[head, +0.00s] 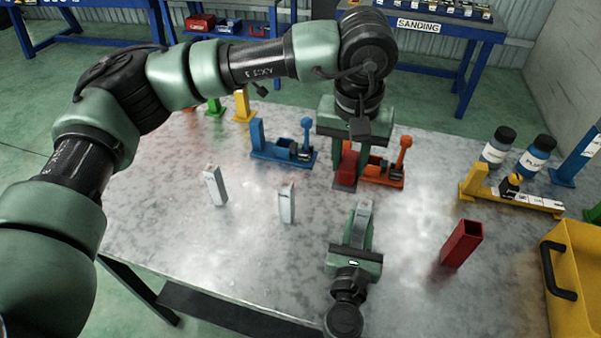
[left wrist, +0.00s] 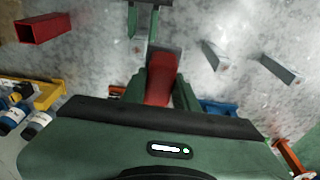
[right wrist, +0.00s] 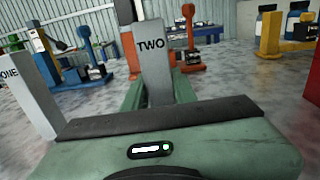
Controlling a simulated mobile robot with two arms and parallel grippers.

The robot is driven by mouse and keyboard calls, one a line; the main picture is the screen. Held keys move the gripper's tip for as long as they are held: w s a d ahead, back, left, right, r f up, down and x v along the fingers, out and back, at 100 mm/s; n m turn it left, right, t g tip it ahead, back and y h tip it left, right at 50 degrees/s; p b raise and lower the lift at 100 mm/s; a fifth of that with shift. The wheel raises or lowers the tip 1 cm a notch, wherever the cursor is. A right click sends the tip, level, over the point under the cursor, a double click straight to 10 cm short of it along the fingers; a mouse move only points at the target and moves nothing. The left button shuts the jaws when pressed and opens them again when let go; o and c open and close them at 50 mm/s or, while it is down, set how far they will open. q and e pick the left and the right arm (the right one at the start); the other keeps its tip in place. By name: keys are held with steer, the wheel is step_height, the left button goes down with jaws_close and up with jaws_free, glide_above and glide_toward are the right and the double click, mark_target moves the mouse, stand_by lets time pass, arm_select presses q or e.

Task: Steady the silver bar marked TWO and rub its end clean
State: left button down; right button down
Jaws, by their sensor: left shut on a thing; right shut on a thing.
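The silver bar marked TWO stands upright in the right wrist view (right wrist: 154,65), its label facing that camera. My right gripper (head: 355,245) is shut on it, and the bar's top end (head: 364,208) shows above the fingers in the head view. In the head view the pad sits just beyond the bar's top; I see no clear contact. The bar's lower part is hidden by my right gripper.
Two other silver bars (head: 214,186) (head: 287,204) stand to the left; one is marked ONE (right wrist: 22,88). A red square tube (head: 461,244) stands right. Blue (head: 283,152) and orange (head: 390,175) fixtures stand behind. A yellow bin (head: 577,280) is at the right edge.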

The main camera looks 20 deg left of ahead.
arm_select(q)
steer(key=shift+d+f, duration=3.35)
steer(key=shift+f, duration=0.35)
steer(key=a+r, duration=0.4)
steer(key=r, duration=0.4)
steer(key=shift+w, duration=0.3)
steer(key=shift+a, duration=0.1)
